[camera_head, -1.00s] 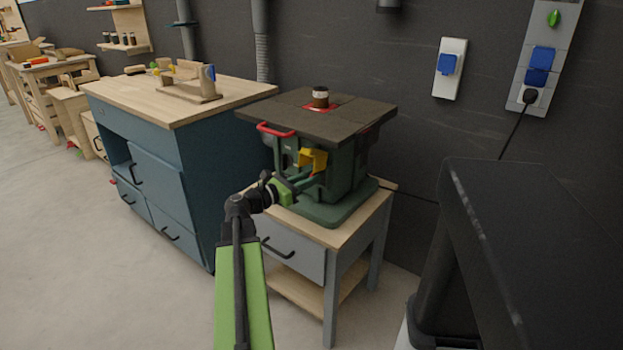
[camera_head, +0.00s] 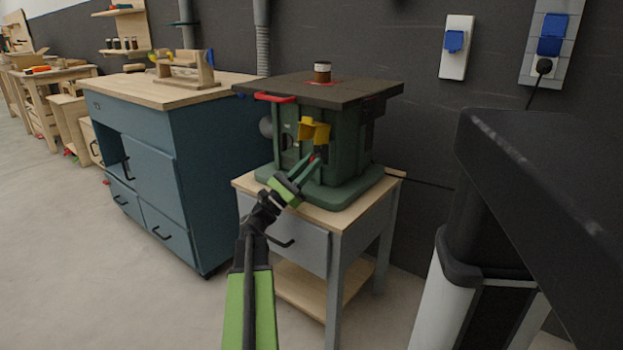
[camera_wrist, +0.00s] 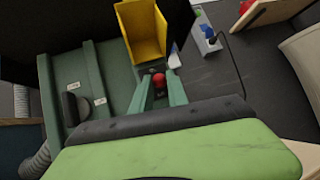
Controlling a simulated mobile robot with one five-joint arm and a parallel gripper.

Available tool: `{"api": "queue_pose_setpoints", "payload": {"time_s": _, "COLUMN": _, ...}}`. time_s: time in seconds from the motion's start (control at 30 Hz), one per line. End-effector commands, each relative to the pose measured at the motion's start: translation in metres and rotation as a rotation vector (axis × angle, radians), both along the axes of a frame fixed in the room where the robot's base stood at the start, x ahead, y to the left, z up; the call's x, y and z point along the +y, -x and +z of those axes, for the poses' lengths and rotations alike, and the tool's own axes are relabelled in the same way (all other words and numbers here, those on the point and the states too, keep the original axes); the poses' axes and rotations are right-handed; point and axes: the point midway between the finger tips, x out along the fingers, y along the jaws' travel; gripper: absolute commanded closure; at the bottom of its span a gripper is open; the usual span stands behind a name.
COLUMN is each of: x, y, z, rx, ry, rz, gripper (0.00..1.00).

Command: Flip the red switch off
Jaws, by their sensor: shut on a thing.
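The red switch (camera_wrist: 158,80) shows in the wrist view as a small rounded red knob on the front of the green machine (camera_head: 345,145). It sits just below an open yellow cover (camera_wrist: 142,32), which also shows in the head view (camera_head: 314,130). My gripper (camera_wrist: 159,84) has its two green fingers on either side of the red knob, shut on it. In the head view my gripper (camera_head: 314,160) reaches up to the machine's front under the yellow cover, and only a speck of red shows at its tips.
The machine stands on a grey wooden stand (camera_head: 290,236) with a drawer. A dark tabletop (camera_head: 320,88) with a red handle (camera_head: 274,98) overhangs the switch area. A blue cabinet (camera_head: 150,150) stands at the left. Open floor lies in front.

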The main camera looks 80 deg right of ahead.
Motion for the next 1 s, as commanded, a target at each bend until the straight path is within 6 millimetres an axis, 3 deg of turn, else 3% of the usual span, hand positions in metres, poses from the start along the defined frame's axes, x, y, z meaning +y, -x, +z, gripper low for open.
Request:
{"api": "queue_pose_setpoints", "payload": {"time_s": 0.03, "x": -0.0003, "y": 0.0024, "z": -0.0093, "rx": 0.012, "ry": 0.028, "rz": -0.007, "gripper": 1.00}}
{"api": "queue_pose_setpoints", "payload": {"time_s": 0.4, "x": -0.0019, "y": 0.0047, "z": -0.0098, "rx": 0.082, "ry": 0.157, "rz": -0.008, "gripper": 1.00}}
{"api": "queue_pose_setpoints", "payload": {"time_s": 0.93, "x": -0.0018, "y": 0.0069, "z": -0.0092, "rx": 0.089, "ry": 0.174, "rz": -0.010, "gripper": 1.00}}
{"api": "queue_pose_setpoints", "payload": {"time_s": 0.97, "x": -0.0019, "y": 0.0071, "z": -0.0092, "rx": 0.088, "ry": 0.174, "rz": -0.011, "gripper": 0.78}}
{"api": "queue_pose_setpoints", "payload": {"time_s": 1.0, "x": -0.0019, "y": 0.0071, "z": -0.0092, "rx": 0.088, "ry": 0.174, "rz": -0.011, "gripper": 0.73}}
